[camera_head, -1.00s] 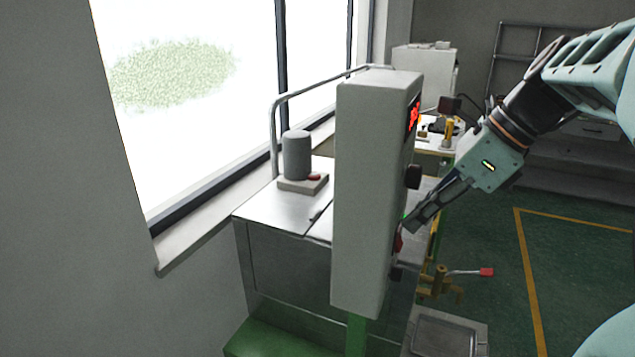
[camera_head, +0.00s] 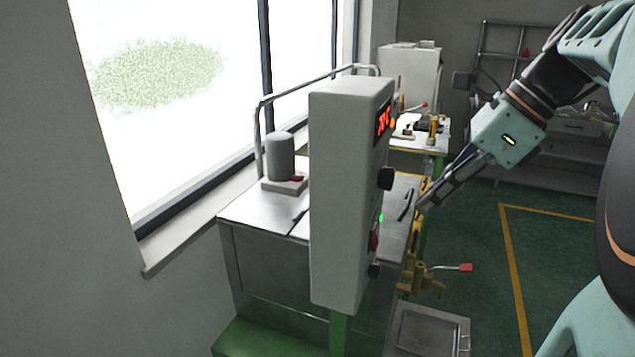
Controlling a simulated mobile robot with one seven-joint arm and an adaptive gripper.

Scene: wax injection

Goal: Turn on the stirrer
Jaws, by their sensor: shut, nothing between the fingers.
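A grey upright cylinder (camera_head: 280,155), which looks like the stirrer motor, stands on a small base on the steel machine top. A small red switch (camera_head: 297,178) sits on that base. The grey control box (camera_head: 345,200) stands in front. Its right face carries a lit red display (camera_head: 384,120), a black knob (camera_head: 386,179), a small green light (camera_head: 381,217), a red switch (camera_head: 374,238) and a lower black knob (camera_head: 375,271). My gripper (camera_head: 421,208) is shut and empty, right of the box and apart from it. The switch positions are too small to read.
A bent metal rail (camera_head: 300,92) runs behind the box along the window. A brass valve with a red-tipped handle (camera_head: 466,267) sticks out low on the right. A second workbench (camera_head: 425,145) stands behind. The green floor to the right is clear.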

